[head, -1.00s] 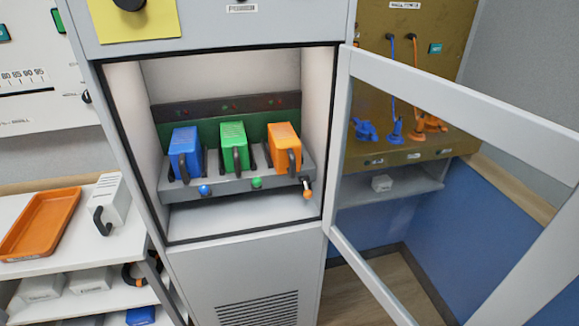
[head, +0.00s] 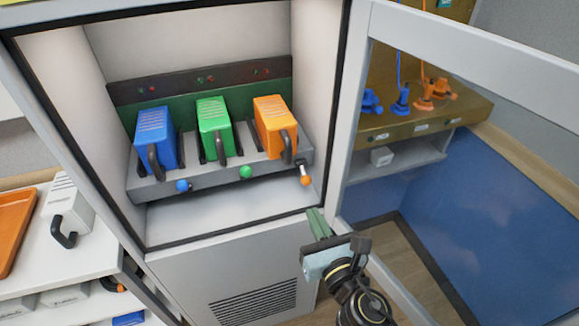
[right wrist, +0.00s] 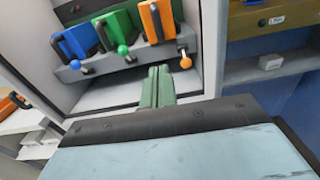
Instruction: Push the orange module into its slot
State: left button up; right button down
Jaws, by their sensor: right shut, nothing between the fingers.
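The orange module (head: 270,122) sits at the right end of a grey rack (head: 160,188) inside the open cabinet. It has a black handle on its front. A lever with an orange knob (head: 305,180) sticks out below it at the rack's right end. My right gripper (head: 318,220) is shut and empty, below and in front of the orange knob, near the cabinet's lower right edge. In the right wrist view its green fingers (right wrist: 157,85) point into the cabinet, with the orange module (right wrist: 157,20) and the knob (right wrist: 185,63) beyond them. My left gripper is out of view.
A blue module (head: 153,138) and a green module (head: 212,125) stand left of the orange one, with blue (head: 183,186) and green (head: 246,172) knobs below. The open glass door frame (head: 470,45) stands to the right. A shelf with an orange tray (head: 14,225) is at left.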

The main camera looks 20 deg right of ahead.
jog(key=p, duration=0.1)
send_near(289, 162)
jog(key=w, duration=0.5)
jog(key=shift+w+a+f, duration=0.1)
jog(key=shift+w+f, duration=0.05)
jog(key=shift+w, duration=0.1)
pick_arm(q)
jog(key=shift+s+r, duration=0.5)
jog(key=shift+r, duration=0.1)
pick_arm(e)
jog(key=shift+w, duration=0.7)
